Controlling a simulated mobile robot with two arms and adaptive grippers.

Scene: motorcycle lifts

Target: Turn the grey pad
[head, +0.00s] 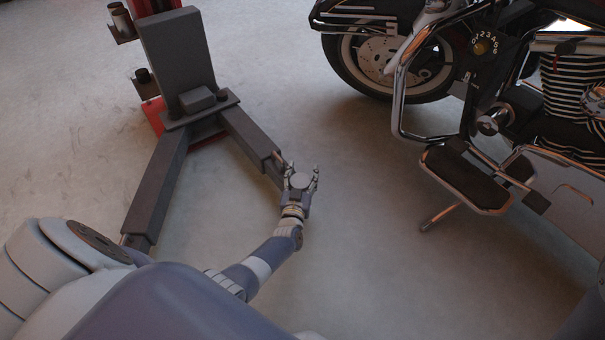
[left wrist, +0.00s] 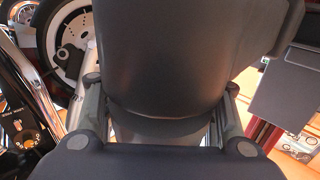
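The grey pad (head: 300,181) shows in the head view as a small, light grey round top at the end of the lift's right leg. My left gripper (head: 300,168) is at the pad, with its two fingers standing up apart on either side of it. In the left wrist view a large dark grey rounded body (left wrist: 190,50), which looks like the pad close up, fills the space between the finger links and hides the fingertips. I see no clear grip; whether the fingers touch the pad I cannot tell. My right gripper is not in view.
The dark grey lift (head: 178,55) stands at the upper left, with a left leg (head: 155,195) and a right leg (head: 250,140) on the floor. A motorcycle (head: 465,180) with chrome bars and a footboard stands at right. Pale floor between them is clear.

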